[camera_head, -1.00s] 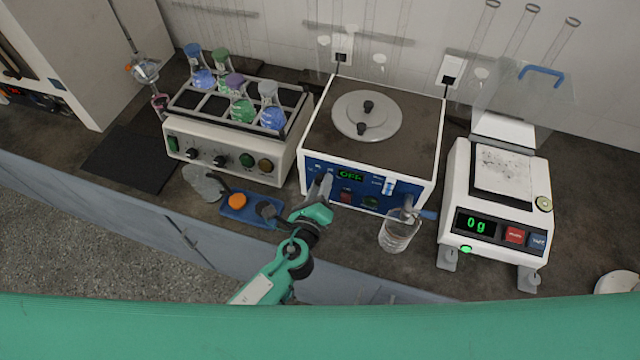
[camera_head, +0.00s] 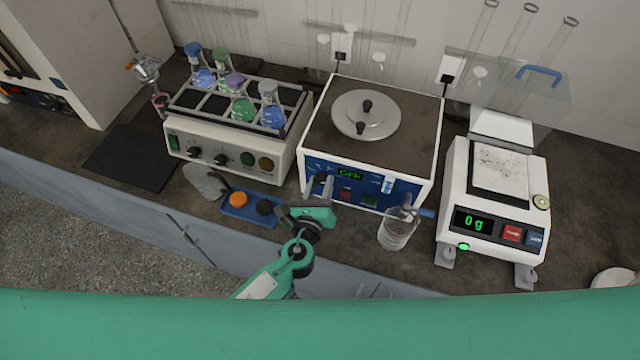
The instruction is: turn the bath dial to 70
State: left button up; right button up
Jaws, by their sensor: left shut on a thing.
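The water bath (camera_head: 425,150) is a white box with a blue front panel and a round metal lid (camera_head: 366,115). Its small green display (camera_head: 350,174) seems to read OFF. My left gripper (camera_head: 319,186) reaches up to the left part of the panel and is shut on the bath dial, which its fingers mostly hide. The dial's pointer and scale cannot be read. My right gripper is not in view.
A glass beaker (camera_head: 396,236) stands by the bath's front right corner. A blue tray (camera_head: 236,211) with an orange piece lies left of my gripper. A shaker with flasks (camera_head: 225,165) stands left, a balance (camera_head: 455,190) reading 0 g right.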

pick_arm(q)
jog(key=shift+f, duration=0.2)
jog(key=o, duration=1)
jog(key=shift+r, duration=0.1)
jog(key=b+v, duration=0.4)
jog(key=v, duration=1)
jog(key=shift+w+a, duration=0.1)
